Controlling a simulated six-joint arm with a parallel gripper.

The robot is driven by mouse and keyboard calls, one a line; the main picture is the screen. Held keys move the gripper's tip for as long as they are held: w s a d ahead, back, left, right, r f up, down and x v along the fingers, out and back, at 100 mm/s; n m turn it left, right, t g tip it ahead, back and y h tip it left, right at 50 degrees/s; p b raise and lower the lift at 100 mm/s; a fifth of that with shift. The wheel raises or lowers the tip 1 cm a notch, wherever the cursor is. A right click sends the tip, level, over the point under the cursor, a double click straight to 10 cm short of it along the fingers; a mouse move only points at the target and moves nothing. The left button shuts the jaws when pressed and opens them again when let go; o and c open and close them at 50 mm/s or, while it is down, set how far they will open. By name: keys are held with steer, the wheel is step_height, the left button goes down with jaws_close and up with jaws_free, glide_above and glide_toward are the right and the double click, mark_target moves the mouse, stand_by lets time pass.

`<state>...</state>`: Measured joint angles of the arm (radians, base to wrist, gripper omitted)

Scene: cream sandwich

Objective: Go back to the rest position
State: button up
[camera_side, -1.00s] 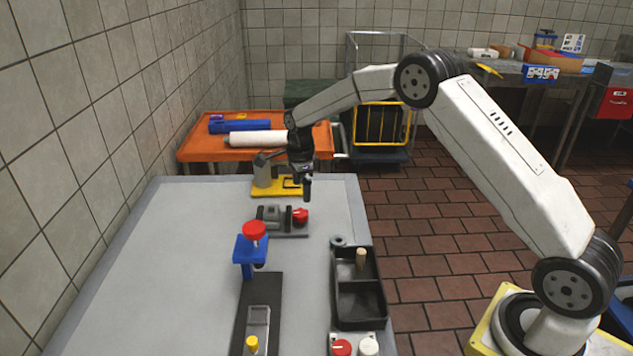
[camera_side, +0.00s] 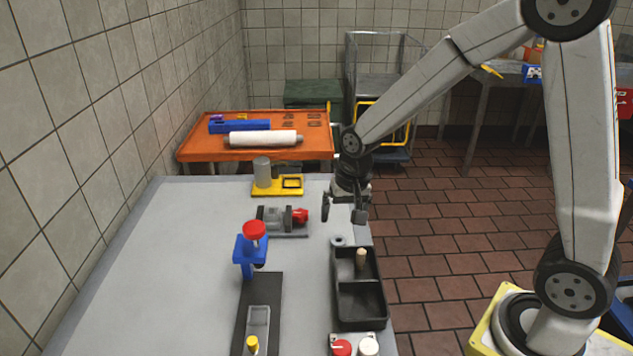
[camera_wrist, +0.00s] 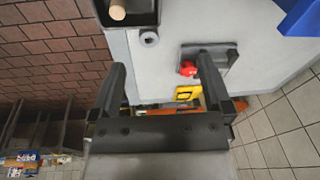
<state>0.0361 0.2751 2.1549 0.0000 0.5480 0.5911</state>
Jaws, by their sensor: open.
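My gripper (camera_side: 343,215) is open and empty in the side view. It hangs in the air by the right edge of the grey table (camera_side: 150,265), just beyond the black tray (camera_side: 336,290). In the wrist view my gripper (camera_wrist: 158,72) shows two dark fingers spread wide with nothing between them. Below them are the table's edge and the floor.
On the table stand a blue stand with a red knob (camera_side: 254,229), a grey device with a red end (camera_side: 273,216), a yellow fixture (camera_side: 278,190) with a grey cylinder, and red and white knobs (camera_side: 342,347). An orange cart (camera_side: 200,150) stands behind. The table's left side is clear.

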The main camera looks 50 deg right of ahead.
steer(key=s+a+n, duration=0.1)
steer(key=s+n, duration=0.6)
steer(key=s, duration=0.3)
steer(key=shift+s+a+f+t, duration=0.2)
steer(key=shift+s+f+t, duration=0.15)
steer(key=shift+f+t, duration=0.05)
